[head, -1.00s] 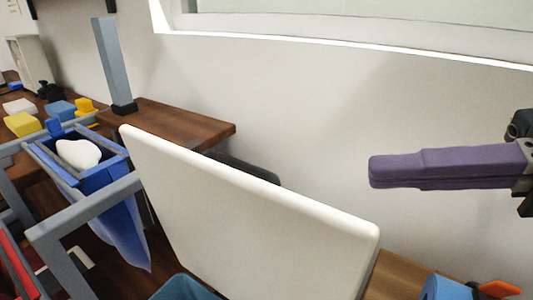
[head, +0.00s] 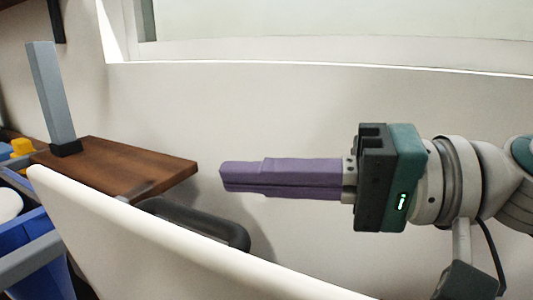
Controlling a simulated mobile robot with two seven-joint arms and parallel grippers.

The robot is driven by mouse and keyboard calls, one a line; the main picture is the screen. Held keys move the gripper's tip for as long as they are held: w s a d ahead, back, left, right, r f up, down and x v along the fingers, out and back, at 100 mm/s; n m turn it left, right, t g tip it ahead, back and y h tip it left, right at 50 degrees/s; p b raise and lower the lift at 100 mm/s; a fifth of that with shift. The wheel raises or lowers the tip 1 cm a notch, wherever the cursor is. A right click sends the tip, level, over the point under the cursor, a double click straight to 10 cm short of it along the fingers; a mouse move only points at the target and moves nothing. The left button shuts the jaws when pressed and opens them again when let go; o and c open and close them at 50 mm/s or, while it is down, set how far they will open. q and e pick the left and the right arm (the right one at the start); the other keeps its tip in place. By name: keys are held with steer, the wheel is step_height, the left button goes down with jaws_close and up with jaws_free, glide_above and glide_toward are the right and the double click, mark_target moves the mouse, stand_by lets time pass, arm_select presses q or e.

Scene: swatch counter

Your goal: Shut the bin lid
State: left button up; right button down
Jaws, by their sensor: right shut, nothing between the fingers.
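The bin lid (head: 130,238) is a large cream-white panel standing raised and tilted across the lower part of the head view. Its lower part and the bin below it are out of view. My right gripper (head: 222,178), with long purple fingers, is shut and empty. It points left, above and behind the lid's top edge in the picture, with a visible gap to it. My left gripper is not in view.
A brown wooden shelf (head: 130,165) at the left holds a grey upright post (head: 52,95). A dark grey rounded bar (head: 200,220) lies behind the lid. A blue container (head: 35,250) is at the lower left.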

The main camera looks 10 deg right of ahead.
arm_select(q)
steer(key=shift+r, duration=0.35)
arm_select(e)
steer(key=shift+s+a+f, duration=0.2)
steer(key=shift+s+a, duration=0.15)
steer(key=shift+s, duration=0.2)
steer(key=shift+s+a+f, duration=0.2)
steer(key=shift+s+a, duration=0.1)
steer(key=shift+s, duration=0.25)
steer(key=shift+s, duration=0.1)
